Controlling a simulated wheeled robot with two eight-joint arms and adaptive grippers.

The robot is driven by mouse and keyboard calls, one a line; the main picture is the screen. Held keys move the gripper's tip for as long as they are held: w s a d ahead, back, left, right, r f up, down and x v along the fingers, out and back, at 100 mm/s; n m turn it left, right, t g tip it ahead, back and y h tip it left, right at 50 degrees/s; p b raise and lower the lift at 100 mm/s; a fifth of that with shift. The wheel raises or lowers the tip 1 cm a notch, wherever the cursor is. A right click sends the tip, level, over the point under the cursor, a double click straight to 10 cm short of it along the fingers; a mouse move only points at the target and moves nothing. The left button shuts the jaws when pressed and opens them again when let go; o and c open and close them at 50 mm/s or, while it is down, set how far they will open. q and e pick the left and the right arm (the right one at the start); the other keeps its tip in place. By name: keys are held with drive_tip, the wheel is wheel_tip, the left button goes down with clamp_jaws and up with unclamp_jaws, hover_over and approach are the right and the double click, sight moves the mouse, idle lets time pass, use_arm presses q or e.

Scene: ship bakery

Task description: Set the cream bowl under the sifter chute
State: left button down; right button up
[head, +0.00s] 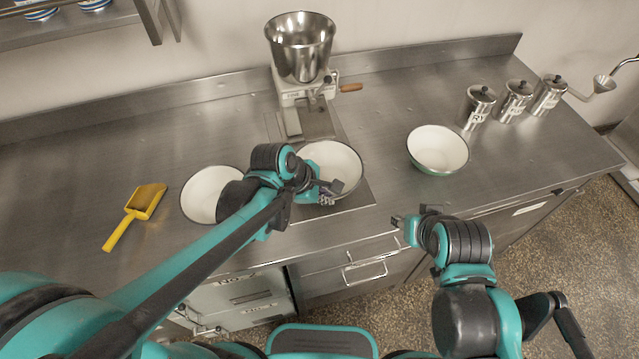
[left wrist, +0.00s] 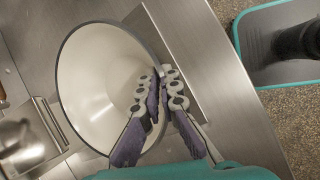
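A cream bowl (head: 338,160) with a dark rim stands in front of the sifter (head: 301,60), over the metal plate (head: 350,200) at the counter's front. The bowl also fills the middle of the left wrist view (left wrist: 95,85). My left gripper (head: 328,190) is at its near rim. In the left wrist view its fingers (left wrist: 165,75) are close together with the rim between them, one inside the bowl and one outside. My right gripper (head: 405,228) hangs off the counter's front edge, away from the bowls; its fingers are too small to read.
Another cream bowl (head: 200,197) stands at left, partly behind my left arm. A green-sided bowl (head: 437,150) stands at right. A yellow scoop (head: 135,214) lies far left. Several lidded canisters (head: 477,108) stand at the back right. Counter is clear between the right bowl and the sifter.

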use_arm(q)
approach(326, 175)
drive_tip(key=s+d+f, duration=0.1)
drive_tip(key=s+d+f+b, duration=0.1)
drive_tip(key=f, duration=0.1)
drive_tip(key=shift+s+d, duration=0.2)
drive_tip(key=f+b, duration=0.2)
drive_tip(key=f, duration=0.1)
drive_tip(key=shift+w+a+f, duration=0.15)
drive_tip(key=shift+w+f, duration=0.15)
drive_tip(key=shift+w, duration=0.05)
drive_tip(key=shift+r, duration=0.15)
drive_tip(key=c, duration=2.2)
unclamp_jaws()
drive_tip(key=o, duration=0.5)
